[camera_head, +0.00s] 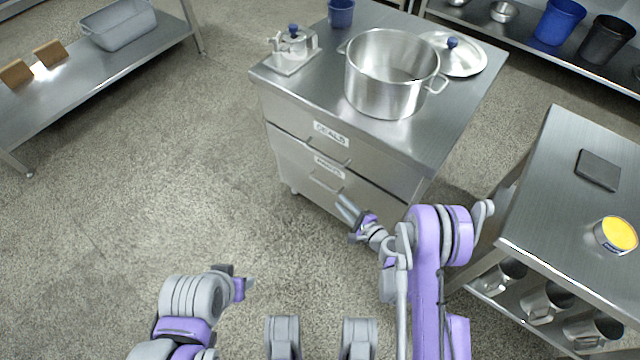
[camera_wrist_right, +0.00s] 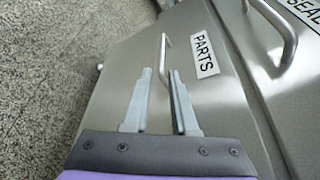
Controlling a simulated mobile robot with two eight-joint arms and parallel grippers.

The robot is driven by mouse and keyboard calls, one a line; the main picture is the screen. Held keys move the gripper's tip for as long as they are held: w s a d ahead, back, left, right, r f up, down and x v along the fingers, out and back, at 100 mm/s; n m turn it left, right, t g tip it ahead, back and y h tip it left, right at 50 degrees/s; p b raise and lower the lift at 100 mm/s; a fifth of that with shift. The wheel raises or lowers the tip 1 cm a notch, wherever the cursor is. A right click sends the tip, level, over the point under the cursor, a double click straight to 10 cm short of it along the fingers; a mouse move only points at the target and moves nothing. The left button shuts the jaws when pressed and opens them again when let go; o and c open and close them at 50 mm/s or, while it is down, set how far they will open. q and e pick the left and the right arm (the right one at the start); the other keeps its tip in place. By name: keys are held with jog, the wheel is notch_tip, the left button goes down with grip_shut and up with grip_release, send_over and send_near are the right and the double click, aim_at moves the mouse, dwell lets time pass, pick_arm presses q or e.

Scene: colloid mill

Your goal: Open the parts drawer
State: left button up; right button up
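The parts drawer (camera_head: 300,164) is the lower drawer of a steel cabinet and looks shut. Its PARTS label shows in the right wrist view, as does its bar handle (camera_wrist_right: 164,52). The handle (camera_head: 327,181) also shows in the head view. My right gripper (camera_head: 345,208) is in front of the drawer. In the right wrist view its fingers (camera_wrist_right: 161,73) are apart, with the handle's near end appearing between the tips. I cannot tell whether they touch it. My left gripper (camera_head: 246,284) is low at the left, away from the cabinet; its fingers are unclear.
The SEALS drawer (camera_head: 290,117) is above and looks shut. A big steel pot (camera_head: 385,85), a lid (camera_head: 462,58) and a small metal device (camera_head: 292,52) stand on the cabinet. A steel table (camera_head: 545,200) is close on the right. The floor to the left is clear.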

aim_at(325, 185)
jog(key=p+x, duration=0.5)
jog(key=x, duration=0.4)
jog(key=shift+r+p, duration=0.2)
jog(key=shift+p, duration=0.1)
jog(key=shift+w+a+f, duration=0.1)
jog(key=shift+w+a, duration=0.35)
jog(key=shift+w, duration=0.1)
jog(key=shift+c, duration=0.2)
grip_shut()
dwell(0.6)
